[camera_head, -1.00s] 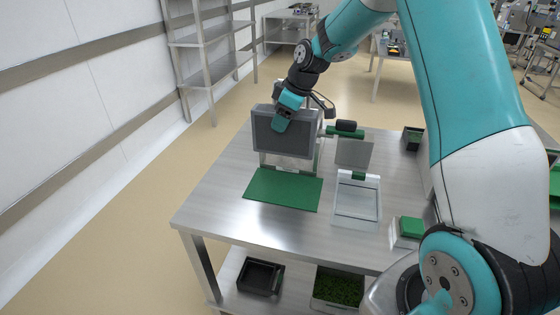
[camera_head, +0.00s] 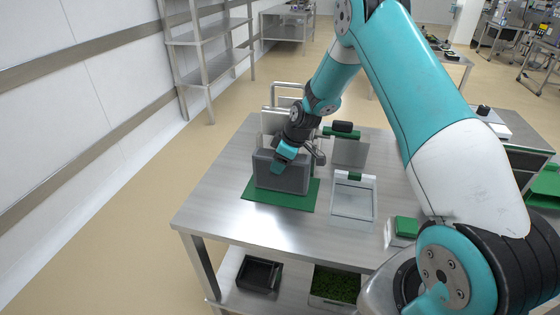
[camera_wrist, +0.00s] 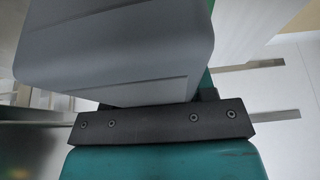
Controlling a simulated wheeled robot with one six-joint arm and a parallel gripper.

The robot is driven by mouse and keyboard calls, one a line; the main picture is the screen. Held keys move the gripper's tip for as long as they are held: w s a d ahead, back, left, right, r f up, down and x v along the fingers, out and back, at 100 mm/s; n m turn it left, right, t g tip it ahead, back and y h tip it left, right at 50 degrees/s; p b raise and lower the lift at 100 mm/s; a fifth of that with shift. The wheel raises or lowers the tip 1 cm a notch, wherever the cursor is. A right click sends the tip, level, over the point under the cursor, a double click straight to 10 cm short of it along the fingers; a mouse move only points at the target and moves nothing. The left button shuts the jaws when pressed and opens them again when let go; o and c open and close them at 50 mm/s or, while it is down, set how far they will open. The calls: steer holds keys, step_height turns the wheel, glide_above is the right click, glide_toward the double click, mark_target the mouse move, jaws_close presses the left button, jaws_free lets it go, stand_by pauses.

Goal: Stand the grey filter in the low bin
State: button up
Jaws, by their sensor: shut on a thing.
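The grey filter (camera_head: 283,178) is a thick rectangular block, upright over the green mat (camera_head: 307,202) on the steel table. My gripper (camera_head: 281,167) is shut on its upper edge. I cannot tell whether the filter's lower edge touches the mat. In the wrist view the filter (camera_wrist: 115,50) fills the upper left, against my gripper's black finger bar (camera_wrist: 165,123). A black open bin (camera_head: 247,277) stands on the table's lower shelf at the left and may be the low bin. It looks empty except for a thin edge or divider inside.
A second bin (camera_head: 317,289) with green contents stands right of the black one on the shelf. On the table are a clear-framed tray (camera_head: 353,213) with a raised lid, a green block (camera_head: 407,226) and a metal frame behind the filter. The table's front left is clear.

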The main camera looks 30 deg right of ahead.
steer(key=shift+f, duration=0.1)
steer(key=shift+f, duration=0.15)
steer(key=o, duration=1)
